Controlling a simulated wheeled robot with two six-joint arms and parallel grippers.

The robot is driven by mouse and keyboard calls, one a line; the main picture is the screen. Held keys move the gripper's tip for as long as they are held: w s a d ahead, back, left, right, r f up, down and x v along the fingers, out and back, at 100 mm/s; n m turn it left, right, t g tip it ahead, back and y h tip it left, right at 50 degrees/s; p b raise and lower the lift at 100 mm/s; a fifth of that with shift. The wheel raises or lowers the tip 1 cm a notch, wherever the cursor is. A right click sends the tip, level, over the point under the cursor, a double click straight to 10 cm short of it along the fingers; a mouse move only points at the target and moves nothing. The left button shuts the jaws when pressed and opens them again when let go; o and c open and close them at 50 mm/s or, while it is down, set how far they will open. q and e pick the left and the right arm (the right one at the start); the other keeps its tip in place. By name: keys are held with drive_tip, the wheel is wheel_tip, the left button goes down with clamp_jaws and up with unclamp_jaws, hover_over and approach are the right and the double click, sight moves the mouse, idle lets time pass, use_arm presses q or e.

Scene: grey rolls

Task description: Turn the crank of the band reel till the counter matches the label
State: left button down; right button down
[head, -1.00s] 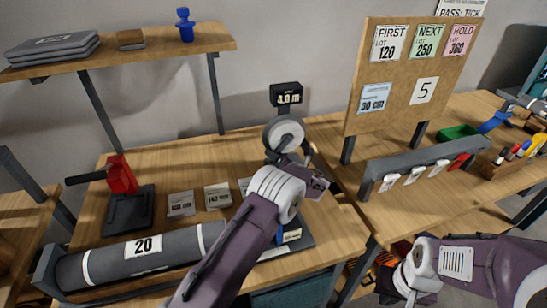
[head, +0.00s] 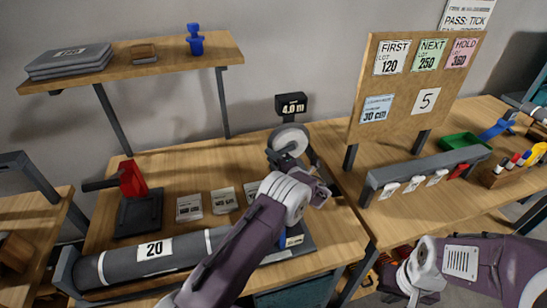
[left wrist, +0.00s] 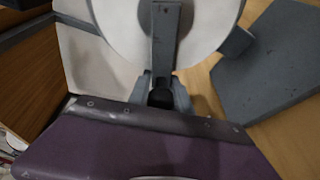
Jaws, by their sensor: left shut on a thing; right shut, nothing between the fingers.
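The band reel (head: 290,136) stands near the back edge of the middle table, with a pale round disc. Its black counter (head: 291,105) reads 4.0 m. My left gripper (head: 308,172) is at the reel's front, its fingers partly hidden in the head view. In the left wrist view, its fingers (left wrist: 163,92) are shut on the dark knob of the crank (left wrist: 166,40), a grey bar across the pale disc. My right gripper (head: 413,294) is shut and empty at the lower right, away from the reel.
A grey roll marked 20 (head: 155,252) lies at the front left. A red-topped stand (head: 131,185) and several paper cards are behind it. A board (head: 407,90) with tags stands at right. A grey rail (head: 425,168) runs below it.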

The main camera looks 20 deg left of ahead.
use_arm(q)
drive_tip(key=shift+s+r+m, duration=0.1)
drive_tip(key=shift+r+m, duration=0.2)
drive_tip(key=shift+m, duration=0.2)
drive_tip(key=c, duration=1.2)
unclamp_jaws()
drive_tip(key=shift+r, duration=0.15)
drive_tip(key=shift+o, duration=0.2)
